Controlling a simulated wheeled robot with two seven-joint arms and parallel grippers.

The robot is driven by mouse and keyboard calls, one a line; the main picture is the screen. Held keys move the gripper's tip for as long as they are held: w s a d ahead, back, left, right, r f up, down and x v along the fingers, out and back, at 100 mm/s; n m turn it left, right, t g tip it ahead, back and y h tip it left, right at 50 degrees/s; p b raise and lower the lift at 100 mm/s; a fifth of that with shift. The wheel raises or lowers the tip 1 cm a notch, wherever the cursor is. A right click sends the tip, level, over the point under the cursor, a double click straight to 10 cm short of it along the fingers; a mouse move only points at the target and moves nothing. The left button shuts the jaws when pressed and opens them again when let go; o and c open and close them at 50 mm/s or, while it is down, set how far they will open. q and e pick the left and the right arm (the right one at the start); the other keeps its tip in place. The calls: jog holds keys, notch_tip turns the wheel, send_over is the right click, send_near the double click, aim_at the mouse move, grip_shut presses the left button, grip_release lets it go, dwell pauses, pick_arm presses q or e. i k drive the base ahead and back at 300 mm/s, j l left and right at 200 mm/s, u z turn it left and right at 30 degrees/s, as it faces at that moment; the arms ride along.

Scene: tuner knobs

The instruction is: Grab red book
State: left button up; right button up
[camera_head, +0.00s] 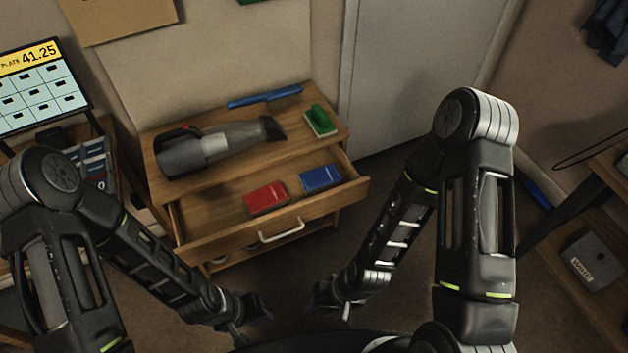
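The red book (267,198) lies flat in the open drawer (220,223) of a wooden cabinet. A blue book (320,178) lies just to its right in the same drawer. My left gripper (247,325) is low in front of the cabinet, below the drawer and apart from the red book. My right gripper (333,303) is also low in front of the cabinet, to the right of the left one. Both are dark and small in the view. I see nothing held in either, and their finger openings are unclear.
The drawer's front has a pale handle (276,232). A screen (41,85) stands at left. A grey box (592,262) sits at right.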

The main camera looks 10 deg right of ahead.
aim_at(263, 201)
jog(key=k+l+z, duration=0.15)
jog(key=l+z, duration=0.6)
jog(key=k+l, duration=0.05)
jog(key=l, duration=0.05)
